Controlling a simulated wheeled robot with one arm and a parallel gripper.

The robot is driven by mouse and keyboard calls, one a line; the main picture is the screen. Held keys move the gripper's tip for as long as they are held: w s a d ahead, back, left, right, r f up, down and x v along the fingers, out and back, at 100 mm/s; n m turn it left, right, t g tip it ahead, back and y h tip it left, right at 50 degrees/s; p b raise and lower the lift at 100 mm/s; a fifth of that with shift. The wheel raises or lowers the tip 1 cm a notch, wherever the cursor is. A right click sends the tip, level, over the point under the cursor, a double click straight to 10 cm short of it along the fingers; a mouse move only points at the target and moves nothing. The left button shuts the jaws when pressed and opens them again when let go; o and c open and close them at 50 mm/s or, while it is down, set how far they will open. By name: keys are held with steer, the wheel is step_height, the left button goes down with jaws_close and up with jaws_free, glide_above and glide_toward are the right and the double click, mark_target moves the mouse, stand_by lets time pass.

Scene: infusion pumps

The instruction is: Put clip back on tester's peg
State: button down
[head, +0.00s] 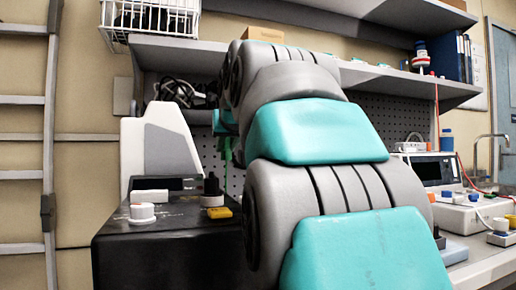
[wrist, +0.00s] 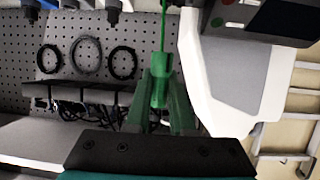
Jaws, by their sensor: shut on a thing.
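My gripper (wrist: 160,105) is shut on a green clip (wrist: 159,88), seen end-on between the fingers in the wrist view. A thin green lead (wrist: 163,25) runs from the clip to the picture's top edge. In the head view my arm covers most of the gripper, and a green piece (head: 226,151) hangs at its left side. A black box (head: 165,255) stands at lower left with a dark upright post (head: 212,185) on top. I cannot tell whether this box is the tester or the post its peg. The clip is held clear of the box.
A white wedge-shaped panel (head: 158,150) stands behind the black box; in the wrist view it is close to the right of the gripper (wrist: 218,85). White knobs (head: 142,212) and a yellow part (head: 219,212) sit on the box. Instruments with red leads (head: 435,170) stand at right.

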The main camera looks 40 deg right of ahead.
steer(key=shift+w+a+r, duration=0.15)
steer(key=shift+w+a, duration=0.05)
steer(key=shift+a, duration=0.3)
steer(key=shift+w+a+r, duration=0.1)
steer(key=shift+w+a, duration=0.05)
steer(key=shift+a, duration=0.35)
steer(key=shift+a+f, duration=0.1)
step_height(320, 180, down, 5)
steer(key=b, duration=0.3)
steer(key=shift+b, duration=0.35)
steer(key=shift+r+p, duration=0.3)
steer(key=shift+r, duration=0.05)
steer(key=shift+f+b, duration=0.55)
steer(key=shift+f, duration=0.75)
stand_by(0.5)
steer(key=c, duration=0.7)
jaws_free()
steer(key=shift+f, duration=0.15)
steer(key=shift+o, duration=0.2)
